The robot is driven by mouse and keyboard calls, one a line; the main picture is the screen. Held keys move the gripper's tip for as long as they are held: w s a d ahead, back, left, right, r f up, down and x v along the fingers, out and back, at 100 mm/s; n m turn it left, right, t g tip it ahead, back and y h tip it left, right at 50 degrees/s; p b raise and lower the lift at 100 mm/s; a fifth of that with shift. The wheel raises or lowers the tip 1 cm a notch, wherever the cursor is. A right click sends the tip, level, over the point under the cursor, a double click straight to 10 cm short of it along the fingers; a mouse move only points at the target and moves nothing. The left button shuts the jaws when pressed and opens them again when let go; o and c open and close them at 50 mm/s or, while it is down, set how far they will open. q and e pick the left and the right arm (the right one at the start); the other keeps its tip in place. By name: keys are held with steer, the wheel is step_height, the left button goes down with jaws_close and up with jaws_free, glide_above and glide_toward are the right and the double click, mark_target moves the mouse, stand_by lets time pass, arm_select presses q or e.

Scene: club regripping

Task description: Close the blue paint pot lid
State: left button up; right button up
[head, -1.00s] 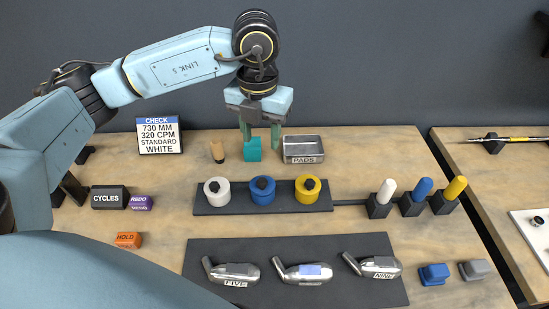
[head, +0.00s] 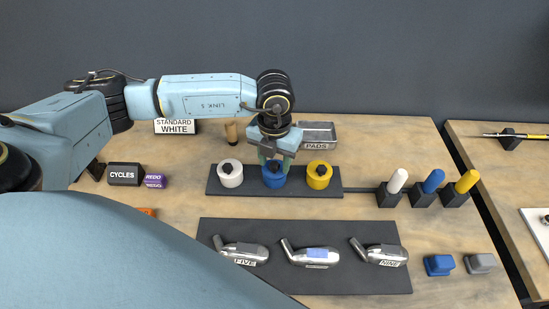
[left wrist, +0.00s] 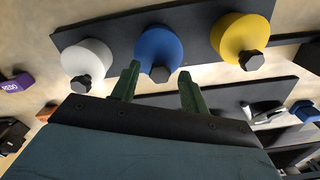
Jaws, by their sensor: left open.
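The blue paint pot (head: 274,181) stands in the middle of a dark tray (head: 330,184), between a white pot (head: 231,180) and a yellow pot (head: 319,182). Each has a dark knob on top. My left gripper (head: 273,161) is open, pointing down just above the blue pot. In the left wrist view the two green fingertips (left wrist: 158,74) lie either side of the blue pot's knob (left wrist: 160,75), with the blue body (left wrist: 158,48) beyond. I cannot tell whether the fingers touch the pot, or whether its lid is fully seated. My right gripper is not in view.
White, blue and yellow handles (head: 432,182) stand in dark blocks to the right. A metal pads tray (head: 317,138) and a wooden peg (head: 231,131) stand behind the pots. Several club heads (head: 311,256) lie on a dark mat in front.

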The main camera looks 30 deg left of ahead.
arm_select(q)
steer(key=shift+c, duration=0.4)
jaws_close()
steer(key=shift+s+d+f+t+y+b, duration=0.2)
steer(key=shift+s+f+t+y+b, duration=0.2)
steer(key=shift+t+b, duration=0.3)
steer(key=shift+w+r, duration=0.1)
steer(key=shift+o, duration=0.4)
jaws_free()
step_height(320, 180, up, 13)
steer(key=s, duration=0.1)
steer(key=shift+s+d+r, duration=0.15)
steer(key=shift+s+d, duration=0.05)
steer(key=shift+d, duration=0.2)
